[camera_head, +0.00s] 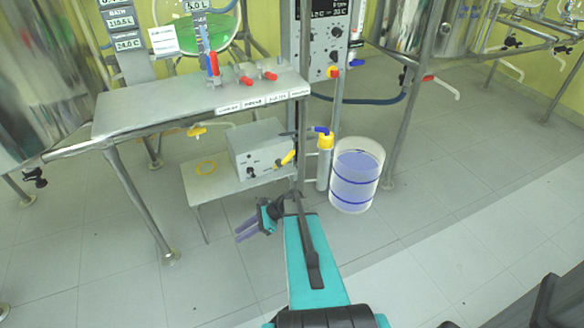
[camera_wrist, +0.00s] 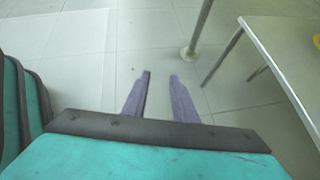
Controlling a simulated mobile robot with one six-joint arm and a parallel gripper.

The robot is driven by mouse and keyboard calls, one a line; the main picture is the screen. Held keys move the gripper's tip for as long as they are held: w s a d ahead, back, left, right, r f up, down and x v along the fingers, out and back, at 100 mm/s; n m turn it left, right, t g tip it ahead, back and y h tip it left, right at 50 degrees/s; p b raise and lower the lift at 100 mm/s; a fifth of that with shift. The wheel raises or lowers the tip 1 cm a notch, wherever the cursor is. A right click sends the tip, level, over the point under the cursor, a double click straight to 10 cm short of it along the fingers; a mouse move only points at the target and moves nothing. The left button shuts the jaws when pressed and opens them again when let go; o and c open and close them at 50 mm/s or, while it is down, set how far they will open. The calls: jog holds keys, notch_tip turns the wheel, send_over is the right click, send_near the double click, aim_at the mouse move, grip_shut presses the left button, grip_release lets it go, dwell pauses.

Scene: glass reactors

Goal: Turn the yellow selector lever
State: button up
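A yellow lever (camera_head: 288,158) sits on the front of a grey box (camera_head: 258,148), at its right side, angled up to the right. Black knobs are beside it. My gripper (camera_head: 243,235) is low over the floor, in front of the low table and left of the lever, clearly apart from it. In the wrist view its two purple fingers (camera_wrist: 160,77) are spread with bare floor between them, so it is open and empty. The lever is not in the wrist view.
A metal bench (camera_head: 150,108) is above. Floor in front is clear.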

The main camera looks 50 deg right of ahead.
jog(key=w+d+r+m+t+h+b, duration=0.2)
jog(key=d+m+t+b, duration=0.5)
jog(key=d, duration=1.2)
jog(key=m+t+h+b, duration=0.3)
jog(key=m+t+b, duration=0.15)
jog(key=m, duration=0.35)
send_near(286, 158)
jog(key=d+v, duration=0.1)
jog(key=v, duration=0.5)
jog(key=shift+f, duration=0.4)
jog(key=shift+w, duration=0.15)
jog(key=b+x, duration=0.5)
jog(key=x, duration=0.8)
jog(key=shift+w, duration=0.25)
jog(key=shift+a, duration=0.15)
grip_shut()
